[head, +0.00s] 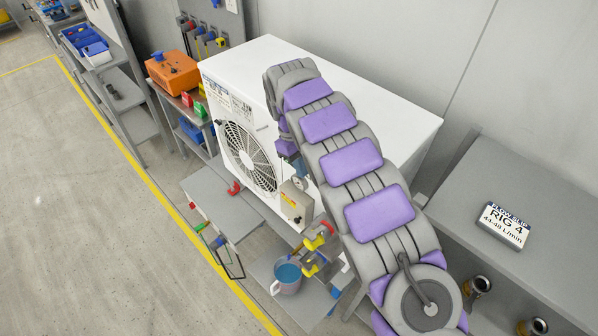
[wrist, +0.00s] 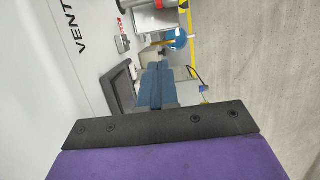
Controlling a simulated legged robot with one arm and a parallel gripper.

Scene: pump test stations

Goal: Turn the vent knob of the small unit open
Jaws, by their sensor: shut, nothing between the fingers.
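A large white fan unit (head: 330,95) stands at the centre of the head view. A small beige box (head: 296,204) with a round gauge is at its lower front, beside my arm. My gripper (head: 299,166) is close to the unit's front face, above the beige box and partly hidden by my arm. In the wrist view its blue fingers (wrist: 156,72) are shut and empty, near a dark recessed frame (wrist: 118,92) in a white panel (wrist: 65,75). The panel bears the letters VENT. A small grey fitting with red (wrist: 122,43) sits beyond the frame. I cannot tell for certain which part is the vent knob.
A cup of blue liquid (head: 287,278) and yellow valve fittings (head: 315,262) are on the lower shelf. An orange case (head: 173,73) stands on a bench behind. A RIG 4 sign (head: 504,226) lies on the right bench. The floor at left is clear.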

